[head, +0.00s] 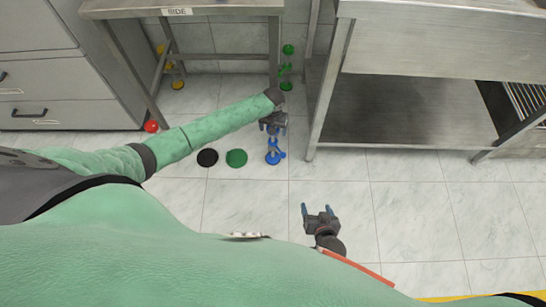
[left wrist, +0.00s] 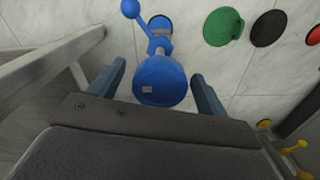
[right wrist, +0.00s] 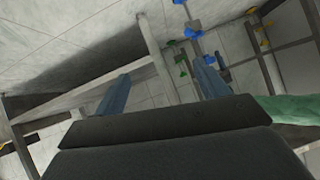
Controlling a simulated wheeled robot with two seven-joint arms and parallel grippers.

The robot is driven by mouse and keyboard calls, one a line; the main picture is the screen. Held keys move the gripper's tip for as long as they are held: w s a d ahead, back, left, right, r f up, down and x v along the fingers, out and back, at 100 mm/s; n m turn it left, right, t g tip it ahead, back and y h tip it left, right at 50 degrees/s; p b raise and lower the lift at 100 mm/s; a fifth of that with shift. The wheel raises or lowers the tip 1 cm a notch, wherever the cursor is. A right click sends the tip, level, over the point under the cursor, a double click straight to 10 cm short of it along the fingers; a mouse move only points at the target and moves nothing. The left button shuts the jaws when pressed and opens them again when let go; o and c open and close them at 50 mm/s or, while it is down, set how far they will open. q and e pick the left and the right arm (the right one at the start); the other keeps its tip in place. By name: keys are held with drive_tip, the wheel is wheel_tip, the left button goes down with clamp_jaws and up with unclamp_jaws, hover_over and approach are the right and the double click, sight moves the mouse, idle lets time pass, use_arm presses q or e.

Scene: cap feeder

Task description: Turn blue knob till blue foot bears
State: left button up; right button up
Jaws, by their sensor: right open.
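The blue foot assembly stands on the floor by the table leg, with its blue base (head: 274,158) on the tiles. In the left wrist view, the round blue knob (left wrist: 160,82) lies between the fingers of my left gripper (left wrist: 158,85), with a gap on each side. A blue ball on an arm (left wrist: 131,8) and the blue foot disc (left wrist: 159,22) show beyond it. My left gripper (head: 273,129) is right over the assembly in the head view and hides its top. My right gripper (head: 320,211) is open and empty, nearer to me. Whether the foot bears on the floor cannot be told.
A black disc (head: 207,157) and a green disc (head: 236,158) lie left of the blue foot. A steel table (head: 340,90) stands right; the front floor is clear.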

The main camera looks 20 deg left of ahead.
drive_tip(key=shift+d+f, duration=0.1)
use_arm(q)
drive_tip(key=shift+r+p, duration=0.45)
drive_tip(key=shift+p, duration=0.1)
drive_tip(key=shift+r+p, duration=0.75)
drive_tip(key=shift+p, duration=0.15)
use_arm(e)
drive_tip(key=s+f+g, duration=0.3)
drive_tip(key=s+f, duration=0.1)
drive_tip(key=s, duration=0.2)
use_arm(q)
drive_tip(key=shift+r+p, duration=1.3)
drive_tip(key=shift+p, duration=0.25)
drive_tip(key=shift+r+p, duration=1)
drive_tip(key=shift+p, duration=0.2)
use_arm(e)
wheel_tip(320, 180, up, 8)
drive_tip(key=shift+w+d+h, duration=0.2)
drive_tip(key=shift+h, duration=0.1)
drive_tip(key=shift+f, duration=0.15)
